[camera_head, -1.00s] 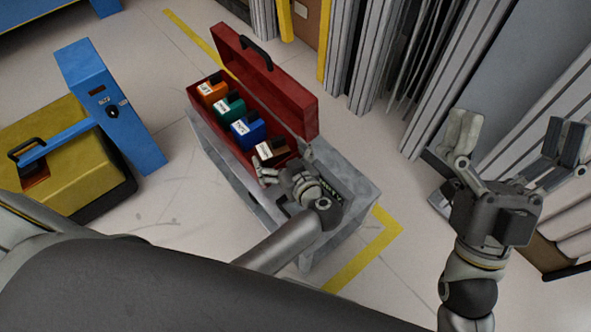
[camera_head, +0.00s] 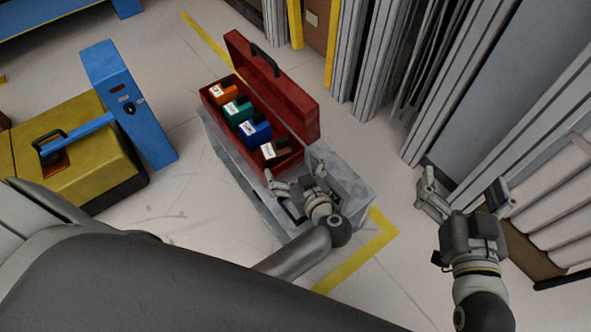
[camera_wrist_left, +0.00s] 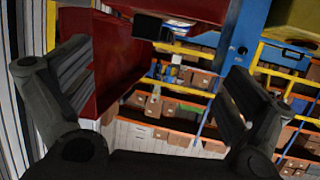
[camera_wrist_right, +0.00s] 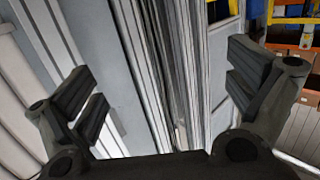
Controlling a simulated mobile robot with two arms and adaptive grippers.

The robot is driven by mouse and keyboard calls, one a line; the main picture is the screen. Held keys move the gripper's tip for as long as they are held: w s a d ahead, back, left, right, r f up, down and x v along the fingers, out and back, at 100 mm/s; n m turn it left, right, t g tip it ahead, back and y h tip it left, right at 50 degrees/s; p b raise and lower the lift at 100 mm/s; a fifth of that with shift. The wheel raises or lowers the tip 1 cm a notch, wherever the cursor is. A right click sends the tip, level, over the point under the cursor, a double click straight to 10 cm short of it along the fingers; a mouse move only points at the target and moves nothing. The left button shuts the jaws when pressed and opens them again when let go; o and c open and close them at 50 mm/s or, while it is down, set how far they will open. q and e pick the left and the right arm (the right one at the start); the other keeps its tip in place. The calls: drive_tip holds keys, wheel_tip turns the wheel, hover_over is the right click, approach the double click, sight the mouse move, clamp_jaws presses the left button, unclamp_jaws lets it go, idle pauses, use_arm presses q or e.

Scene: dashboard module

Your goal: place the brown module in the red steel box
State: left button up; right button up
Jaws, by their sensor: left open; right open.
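The red steel box (camera_head: 303,102) stands with its lid up on a grey bench. The brown module (camera_head: 281,150), with a white label, sits inside the box at its near end, at the end of a row of modules. My left gripper (camera_head: 294,174) is open and empty, just in front of the box's near end and apart from the brown module. In the left wrist view the open fingers (camera_wrist_left: 150,92) frame nothing held, and the red box (camera_wrist_left: 122,62) shows behind the left finger. My right gripper (camera_head: 464,188) is open and empty, out to the right.
Orange (camera_head: 224,92), green (camera_head: 238,109) and blue (camera_head: 255,130) modules share the box. The grey bench (camera_head: 345,185) has free room at its near end. A yellow case (camera_head: 95,170) and blue stand (camera_head: 130,105) are left. Grey panels (camera_head: 510,90) lean at right.

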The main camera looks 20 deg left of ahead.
use_arm(q)
drive_tip(key=w+d+r+m+t+h, duration=0.1)
drive_tip(key=d+r+m+t+h, duration=0.2)
drive_tip(key=r+t+h, duration=0.5)
drive_tip(key=w+d+r+m+t+h, duration=0.1)
drive_tip(key=w+d+r+m+t, duration=0.2)
drive_tip(key=r, duration=1)
drive_tip(key=s+d+r+m+g+h, duration=0.2)
drive_tip(key=s+d+m+h, duration=0.35)
drive_tip(key=h, duration=0.25)
drive_tip(key=s+a+f+g+y, duration=0.2)
drive_tip(key=s+a+f+g, duration=0.1)
drive_tip(key=a, duration=0.3)
drive_tip(key=shift+a+f+m+g+y, duration=0.15)
drive_tip(key=shift+m+g+y, duration=0.15)
drive_tip(key=shift+m+y, duration=0.15)
use_arm(e)
drive_tip(key=shift+s+d+f+g+h, duration=0.15)
drive_tip(key=shift+f+g, duration=0.1)
drive_tip(key=shift+f, duration=0.15)
drive_tip(key=shift+s+d+f+g+h, duration=0.1)
drive_tip(key=shift+s+d+f+g, duration=0.1)
drive_tip(key=shift+f, duration=0.15)
drive_tip(key=shift+s+d+f+g+h, duration=0.15)
drive_tip(key=shift+f+g, duration=0.1)
drive_tip(key=shift+f, duration=0.15)
use_arm(q)
drive_tip(key=shift+s, duration=0.1)
